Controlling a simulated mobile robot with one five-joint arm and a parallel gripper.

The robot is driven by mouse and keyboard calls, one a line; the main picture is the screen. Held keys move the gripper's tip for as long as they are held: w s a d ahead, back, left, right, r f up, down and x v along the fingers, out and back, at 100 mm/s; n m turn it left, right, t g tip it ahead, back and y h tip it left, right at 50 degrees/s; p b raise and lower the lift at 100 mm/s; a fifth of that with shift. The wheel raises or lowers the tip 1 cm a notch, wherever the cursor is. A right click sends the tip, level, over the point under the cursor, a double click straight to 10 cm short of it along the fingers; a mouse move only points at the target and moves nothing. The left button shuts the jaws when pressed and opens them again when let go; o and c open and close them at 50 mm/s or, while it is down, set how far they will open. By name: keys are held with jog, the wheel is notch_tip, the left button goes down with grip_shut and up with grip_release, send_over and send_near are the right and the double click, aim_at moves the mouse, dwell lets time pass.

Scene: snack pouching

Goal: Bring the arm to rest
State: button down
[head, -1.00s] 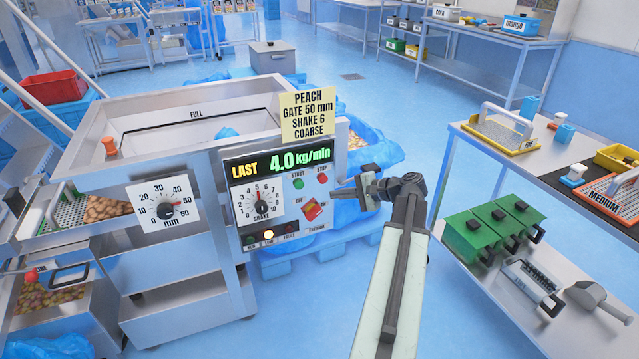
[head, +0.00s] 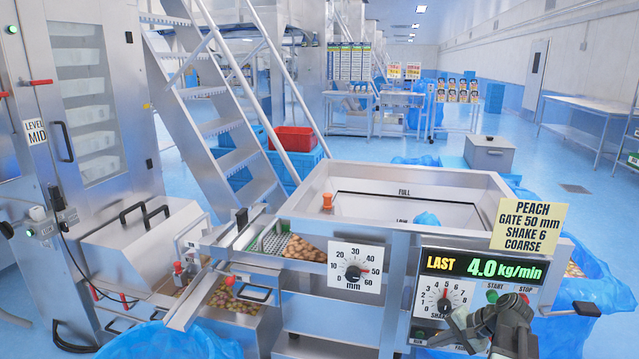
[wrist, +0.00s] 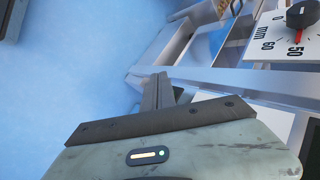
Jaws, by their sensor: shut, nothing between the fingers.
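My gripper (head: 434,340) shows at the lower right of the head view, in front of the control panel (head: 468,266). Its fingers point left and cover the panel's lower part. In the wrist view the dark fingers (wrist: 158,92) are together, shut and empty, with blue floor to their left and the machine's metal frame beyond and to the right. Whether they touch the panel cannot be told. My arm comes in from the bottom right edge.
The gate dial (head: 353,272) points near 50. The panel reads "LAST 4.0 kg/min" under a yellow note (head: 530,227). The hopper (head: 480,182) stands behind. A blue-lined bin (head: 575,300) is close on the right. Metal stairs (head: 215,120) rise at left.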

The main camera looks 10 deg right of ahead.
jog(key=s+a+f+n+g+h, duration=0.25)
jog(key=a+n, duration=0.35)
jog(key=a, duration=0.7)
jog(key=s+a+f+n+g+h, duration=0.25)
jog(key=a+n, duration=0.25)
jog(key=a, duration=0.8)
notch_tip(320, 180, up, 22)
jog(key=w+d+p, duration=0.1)
jog(key=p, duration=2.1)
jog(key=shift+w+g+h, duration=0.2)
jog(key=shift+g+h, duration=0.1)
jog(key=shift+r, duration=0.1)
jog(key=shift+d, duration=0.15)
